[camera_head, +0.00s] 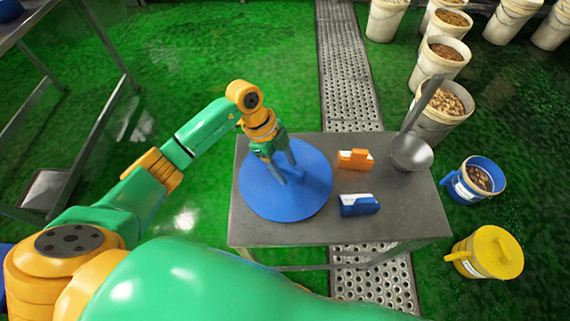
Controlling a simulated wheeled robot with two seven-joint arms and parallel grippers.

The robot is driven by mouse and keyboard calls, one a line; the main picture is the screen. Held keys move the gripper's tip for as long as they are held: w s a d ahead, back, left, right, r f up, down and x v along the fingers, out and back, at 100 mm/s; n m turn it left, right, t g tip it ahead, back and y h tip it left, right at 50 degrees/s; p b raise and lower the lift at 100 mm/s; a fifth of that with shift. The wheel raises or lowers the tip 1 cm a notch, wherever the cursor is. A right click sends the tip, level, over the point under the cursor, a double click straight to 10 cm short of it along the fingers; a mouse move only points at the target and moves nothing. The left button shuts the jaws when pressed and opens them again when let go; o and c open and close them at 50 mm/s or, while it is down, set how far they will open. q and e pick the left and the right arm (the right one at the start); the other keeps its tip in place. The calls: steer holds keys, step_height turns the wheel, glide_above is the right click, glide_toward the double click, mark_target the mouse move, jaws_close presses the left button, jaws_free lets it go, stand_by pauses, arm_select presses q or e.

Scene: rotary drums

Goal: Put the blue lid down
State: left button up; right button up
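The blue lid (305,198) is a flat round disc over the left part of the grey metal table (400,222). It looks level; whether it rests on the tabletop or hangs just above it is hard to tell. My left gripper (286,176) points down at the lid's middle, with its fingertips at the lid's top. A small blue part, perhaps a handle, shows by the fingers, and I cannot tell whether they are closed on it. My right gripper is out of view.
An orange-and-white object (355,159) and a blue-and-white one (359,205) lie right of the lid. A metal ladle (411,153) rests at the table's right edge. A blue bucket (474,181), a yellow bucket (488,252) and several white buckets (439,62) stand on the floor.

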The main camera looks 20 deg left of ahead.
arm_select(q)
steer(key=v, duration=1.2)
steer(key=shift+b, duration=0.3)
steer(key=shift+w+r, duration=0.1)
